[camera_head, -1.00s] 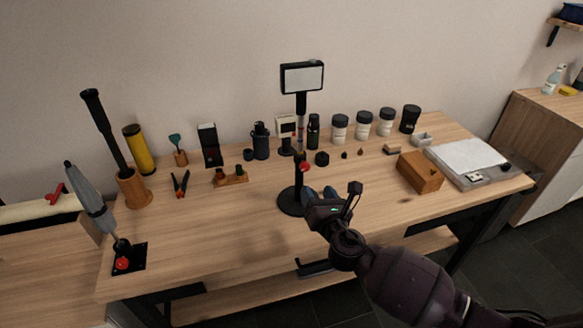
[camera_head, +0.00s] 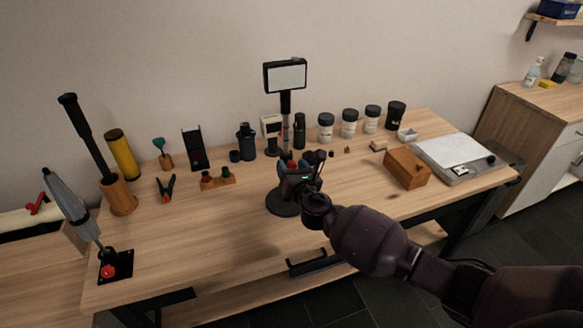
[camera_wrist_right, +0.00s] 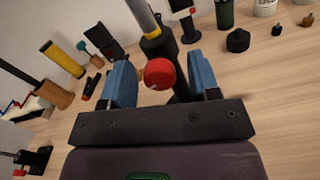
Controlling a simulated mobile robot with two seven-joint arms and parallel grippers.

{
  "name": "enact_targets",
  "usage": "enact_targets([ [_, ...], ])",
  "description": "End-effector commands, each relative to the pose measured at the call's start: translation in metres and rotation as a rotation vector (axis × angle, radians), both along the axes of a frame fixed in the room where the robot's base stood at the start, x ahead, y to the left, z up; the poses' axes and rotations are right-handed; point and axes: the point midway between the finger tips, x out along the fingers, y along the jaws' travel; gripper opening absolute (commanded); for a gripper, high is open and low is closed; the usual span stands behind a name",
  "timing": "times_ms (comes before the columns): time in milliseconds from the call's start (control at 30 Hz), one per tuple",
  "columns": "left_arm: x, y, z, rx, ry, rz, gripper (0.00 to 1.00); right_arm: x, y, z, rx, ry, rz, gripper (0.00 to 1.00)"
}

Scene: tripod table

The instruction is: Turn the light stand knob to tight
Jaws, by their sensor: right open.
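The light stand (camera_head: 286,104) stands upright on the wooden table, with a rectangular lamp panel on top and a round black base (camera_head: 283,206). Its red knob (camera_wrist_right: 160,73) sits on the black collar of the pole. In the right wrist view the knob lies between the two blue finger pads of my right gripper (camera_wrist_right: 162,82), with a gap on both sides. My right gripper (camera_head: 293,172) is open in front of the pole. In the head view it hides most of the knob and lower pole. My left gripper is not in view.
Several jars (camera_head: 349,123) stand behind to the right. A wooden box (camera_head: 407,167) and a grey device (camera_head: 455,158) are on the right. The front middle of the table is clear.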

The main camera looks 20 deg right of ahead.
Motion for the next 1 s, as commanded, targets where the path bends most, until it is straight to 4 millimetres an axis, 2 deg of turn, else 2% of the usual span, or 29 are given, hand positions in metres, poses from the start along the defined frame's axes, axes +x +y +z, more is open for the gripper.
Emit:
enact_targets([
  [333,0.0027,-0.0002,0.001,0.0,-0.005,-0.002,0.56,0.0032,0.0,0.0004,0.0,0.0,0.0,0.56],
  [667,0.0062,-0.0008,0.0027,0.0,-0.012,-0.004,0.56,0.003,-0.0001,0.0003,0.0,0.0,0.0,0.06],
  [1000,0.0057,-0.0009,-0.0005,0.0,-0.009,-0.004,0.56,0.0029,-0.0002,-0.0005,0.056,0.002,-0.001,0.06],
])
